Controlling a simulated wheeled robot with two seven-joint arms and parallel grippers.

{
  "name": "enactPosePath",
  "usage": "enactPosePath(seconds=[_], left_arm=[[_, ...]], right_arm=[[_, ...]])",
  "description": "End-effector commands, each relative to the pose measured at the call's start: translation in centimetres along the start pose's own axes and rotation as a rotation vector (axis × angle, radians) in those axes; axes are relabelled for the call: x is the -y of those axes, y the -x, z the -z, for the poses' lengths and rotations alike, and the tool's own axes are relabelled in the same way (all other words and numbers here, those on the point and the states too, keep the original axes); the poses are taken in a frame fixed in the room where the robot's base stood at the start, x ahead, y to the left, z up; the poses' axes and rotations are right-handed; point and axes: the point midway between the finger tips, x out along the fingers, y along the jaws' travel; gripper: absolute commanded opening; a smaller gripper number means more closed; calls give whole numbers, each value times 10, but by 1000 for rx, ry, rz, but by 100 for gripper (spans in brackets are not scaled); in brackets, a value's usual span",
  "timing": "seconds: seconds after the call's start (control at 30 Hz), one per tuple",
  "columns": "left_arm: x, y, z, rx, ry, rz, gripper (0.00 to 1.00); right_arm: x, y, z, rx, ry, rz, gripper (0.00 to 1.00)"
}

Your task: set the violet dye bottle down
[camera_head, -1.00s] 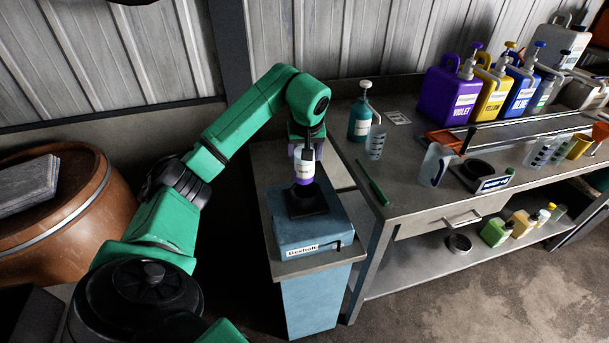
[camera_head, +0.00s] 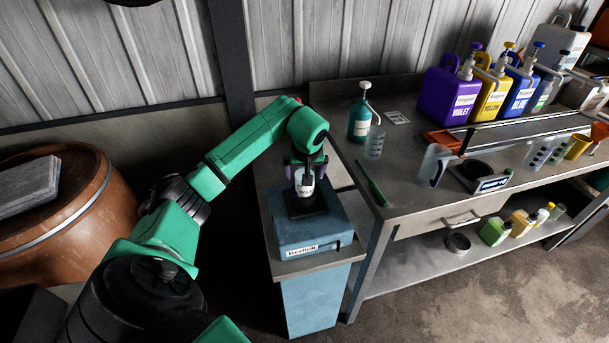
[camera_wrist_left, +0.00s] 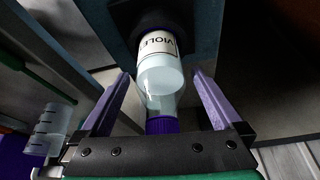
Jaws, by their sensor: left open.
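The violet dye bottle (camera_head: 306,186) stands upright on the black round-topped holder (camera_head: 306,208) of the blue Beshalt device (camera_head: 300,236). In the left wrist view the bottle (camera_wrist_left: 160,80) shows a white VIOLET label, a clear upper part and a violet cap. My left gripper (camera_head: 304,170) is above and around it. In the wrist view its purple fingers (camera_wrist_left: 163,95) are open on either side of the bottle, with gaps between fingers and bottle. The exact contact under the bottle's base is hard to see. My right gripper is not in view.
The device sits on a narrow stand beside the grey workbench (camera_head: 420,200). A teal pump bottle (camera_head: 359,118), a clear beaker (camera_head: 374,143) and a green stick (camera_head: 374,186) are on the bench's near end. Violet (camera_head: 445,97), yellow and blue jugs stand farther right.

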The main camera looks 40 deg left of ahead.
Motion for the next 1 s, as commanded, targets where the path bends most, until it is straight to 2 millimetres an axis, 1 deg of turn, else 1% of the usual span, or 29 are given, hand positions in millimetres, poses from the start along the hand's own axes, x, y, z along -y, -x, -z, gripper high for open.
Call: enactPosePath(seconds=[0.07,0.3,0.43,0.57,1.0], left_arm=[[0,14,1,-6,1,-2,100],[0,80,1,-6,0,-2,100],[0,104,0,-3,-1,-2,100],[0,113,0,-1,0,1,100],[0,112,0,0,-1,1,100]], right_arm=[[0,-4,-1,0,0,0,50],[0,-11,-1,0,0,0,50],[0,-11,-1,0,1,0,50],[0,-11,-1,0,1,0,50],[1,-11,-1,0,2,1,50]])
